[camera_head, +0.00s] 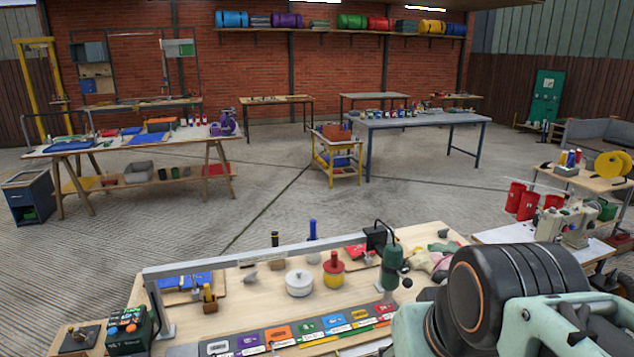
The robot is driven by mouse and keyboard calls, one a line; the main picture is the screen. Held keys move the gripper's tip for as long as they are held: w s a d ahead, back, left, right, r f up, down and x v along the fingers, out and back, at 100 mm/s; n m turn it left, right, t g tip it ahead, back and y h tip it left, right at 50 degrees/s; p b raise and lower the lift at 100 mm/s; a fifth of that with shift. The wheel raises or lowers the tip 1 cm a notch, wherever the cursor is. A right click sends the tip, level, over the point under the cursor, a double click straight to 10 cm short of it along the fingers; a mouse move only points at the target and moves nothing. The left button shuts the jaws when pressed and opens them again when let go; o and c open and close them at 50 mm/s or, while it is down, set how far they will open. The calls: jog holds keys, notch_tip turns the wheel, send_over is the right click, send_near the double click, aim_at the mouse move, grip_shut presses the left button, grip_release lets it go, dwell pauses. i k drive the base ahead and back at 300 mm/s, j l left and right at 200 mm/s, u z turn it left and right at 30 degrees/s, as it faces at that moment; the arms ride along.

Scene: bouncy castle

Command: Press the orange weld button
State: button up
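A dark green control box (130,335) stands at the front left corner of the near wooden workbench (230,297). An orange card (278,334) also lies in a row of coloured cards along the bench's front. My arm fills the lower right, over the bench's right end. No gripper fingers can be made out.
A grey metal bar (250,257) spans the bench above a white round pot (298,283) and a red-and-yellow pot (333,270). A green upright tool (391,266) stands at the bar's right end. A sewing machine (570,225) is at right. Open concrete floor lies behind.

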aim_at(132, 328)
jog(key=u, duration=1.5)
